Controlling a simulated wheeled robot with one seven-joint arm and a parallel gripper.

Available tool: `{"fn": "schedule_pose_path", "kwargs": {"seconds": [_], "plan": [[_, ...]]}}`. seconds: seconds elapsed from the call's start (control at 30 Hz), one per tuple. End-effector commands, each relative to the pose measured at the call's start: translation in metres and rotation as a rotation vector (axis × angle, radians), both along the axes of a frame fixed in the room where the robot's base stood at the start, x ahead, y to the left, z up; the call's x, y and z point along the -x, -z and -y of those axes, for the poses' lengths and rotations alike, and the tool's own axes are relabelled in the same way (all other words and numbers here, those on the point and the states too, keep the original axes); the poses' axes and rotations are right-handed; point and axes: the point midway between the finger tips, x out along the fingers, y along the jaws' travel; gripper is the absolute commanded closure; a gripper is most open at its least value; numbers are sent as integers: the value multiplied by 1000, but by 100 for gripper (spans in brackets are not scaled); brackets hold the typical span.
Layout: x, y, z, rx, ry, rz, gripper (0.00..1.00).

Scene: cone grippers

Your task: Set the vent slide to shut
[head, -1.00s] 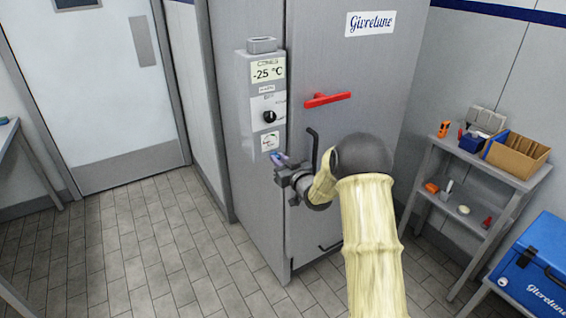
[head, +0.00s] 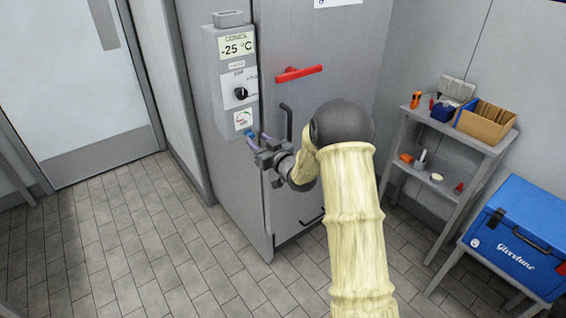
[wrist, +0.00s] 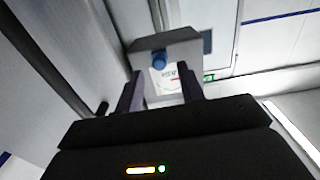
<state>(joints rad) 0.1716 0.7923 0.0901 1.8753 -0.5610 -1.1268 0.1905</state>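A grey control box (head: 213,70) is fixed to the cold cabinet, with a -25 °C display, a black knob (head: 241,93) and a small label with a coloured arc (head: 243,119). My gripper (head: 258,139) is just below this label in the head view. In the wrist view, my gripper (wrist: 160,88) is open, with its two dark purple fingers apart. A blue knob (wrist: 160,62) shows between and beyond the fingertips, beside the arc label (wrist: 168,80). It may be the vent slide's grip; its setting cannot be read. I see no contact with it.
The cabinet door has a red handle (head: 298,73), and a black upright bar (head: 287,122) stands close to my gripper. At the right are a grey shelf rack (head: 462,139) with small items and a blue cooler (head: 515,240). The tiled floor (head: 130,235) at left is clear.

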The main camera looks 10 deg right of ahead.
Motion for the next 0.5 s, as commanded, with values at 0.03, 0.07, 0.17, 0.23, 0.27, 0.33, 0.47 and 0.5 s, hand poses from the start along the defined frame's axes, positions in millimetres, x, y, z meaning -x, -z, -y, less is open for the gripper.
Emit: {"fn": "schedule_pose_path", "kwargs": {"seconds": [0.03,0.07,0.17,0.23,0.27,0.33,0.47,0.5], "plan": [[9,1,4,0,1,-1,61],[14,1,7,1,1,-1,61],[30,2,14,0,3,-1,61],[42,1,19,0,2,0,61],[48,2,21,1,2,-2,61],[60,1,26,0,3,0,61],[84,2,36,0,3,-1,61],[91,2,39,1,4,-1,61]]}}
